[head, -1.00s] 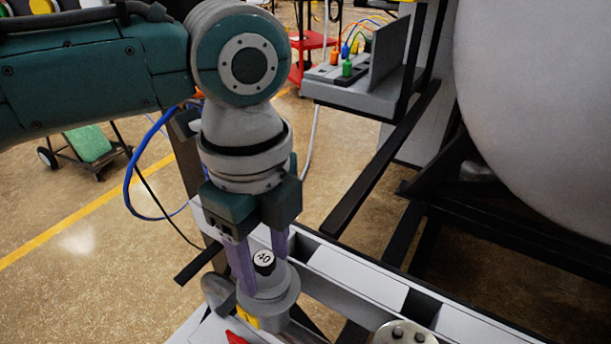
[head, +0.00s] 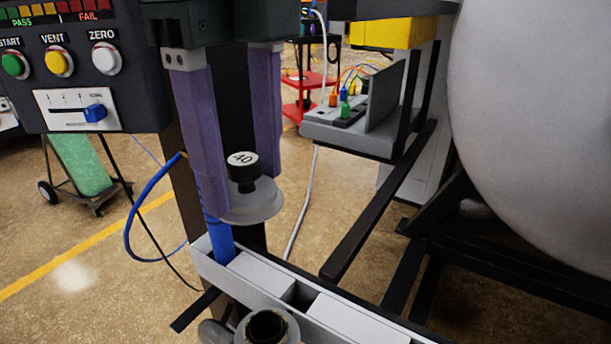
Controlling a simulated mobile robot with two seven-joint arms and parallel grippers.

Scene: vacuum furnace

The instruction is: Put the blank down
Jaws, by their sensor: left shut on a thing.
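The blank is a grey disc (head: 262,208) with a black knob (head: 243,171) on top marked 40. My left gripper (head: 240,188) points down with its two purple fingers either side of the knob, shut on the blank. It holds the blank in the air, roughly level, above a white frame (head: 275,290). The near finger hides part of the disc's left side. An open round port (head: 268,328) with a dark bore shows at the bottom edge, below the blank and apart from it. My right gripper is not in view.
A dark control panel (head: 85,75) with START, VENT and ZERO buttons and a blue slider stands at upper left, close to my left gripper. A large grey vessel (head: 535,130) fills the right. A shelf with coloured connectors (head: 345,115) stands behind. A blue hose (head: 135,205) hangs left.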

